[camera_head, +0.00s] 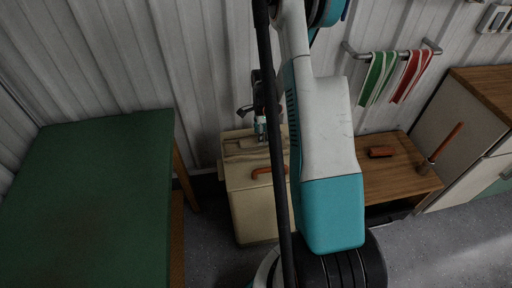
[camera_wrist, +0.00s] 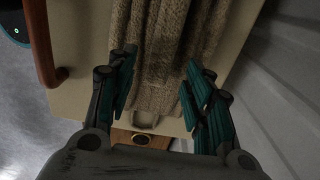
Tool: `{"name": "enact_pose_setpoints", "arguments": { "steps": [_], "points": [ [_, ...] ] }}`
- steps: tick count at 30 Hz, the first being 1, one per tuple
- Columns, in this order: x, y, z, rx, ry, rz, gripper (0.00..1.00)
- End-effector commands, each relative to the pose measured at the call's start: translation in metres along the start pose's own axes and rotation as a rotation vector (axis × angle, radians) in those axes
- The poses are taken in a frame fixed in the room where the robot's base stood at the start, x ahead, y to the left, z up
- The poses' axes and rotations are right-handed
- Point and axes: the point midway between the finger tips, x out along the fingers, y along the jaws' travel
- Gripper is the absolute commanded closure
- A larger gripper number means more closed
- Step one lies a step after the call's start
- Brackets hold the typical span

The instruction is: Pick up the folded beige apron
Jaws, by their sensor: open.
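The folded beige apron (camera_wrist: 165,40) is a ribbed, textured cloth bundle in the wrist view, lying lengthwise on a cream cabinet top (camera_wrist: 92,35). In the head view the apron (camera_head: 238,146) is a small tan strip on the cream cabinet (camera_head: 252,205), partly hidden by my arm. My gripper (camera_wrist: 160,62) is open, with one teal-padded finger to each side of the cloth in the wrist view. In the head view my gripper (camera_head: 261,128) is above the back part of the cabinet top. Whether the fingers touch the cloth cannot be told.
An orange-brown handle (camera_wrist: 42,45) sticks out from the cabinet's front. A green-topped table (camera_head: 100,200) stands left. A low wooden bench (camera_head: 395,182) with a brown block (camera_head: 380,151) stands right. Striped towels (camera_head: 378,78) hang on a rail. The ribbed wall is close behind.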

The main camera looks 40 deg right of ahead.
Motion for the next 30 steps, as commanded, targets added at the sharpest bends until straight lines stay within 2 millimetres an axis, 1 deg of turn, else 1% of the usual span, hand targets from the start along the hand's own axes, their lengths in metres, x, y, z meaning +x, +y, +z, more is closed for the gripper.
{"name": "enact_pose_setpoints", "arguments": {
  "steps": [1,6,9,14,15,17,18,21,30],
  "points": [
    [0.011,0.000,-0.001,0.000,0.000,0.000,0.53],
    [0.035,0.000,-0.002,0.000,0.000,0.000,0.53],
    [0.038,0.001,-0.001,0.000,0.000,0.000,0.53],
    [0.037,0.001,-0.001,0.000,0.000,0.000,0.53],
    [0.037,0.001,-0.002,0.000,0.000,0.000,0.58],
    [0.037,0.001,-0.001,0.000,0.000,0.000,0.72],
    [0.037,0.001,-0.001,0.000,0.000,0.000,0.81],
    [0.037,0.001,-0.001,0.000,0.000,0.000,1.00],
    [0.036,0.001,-0.001,0.000,0.000,0.000,1.00]
  ]
}}
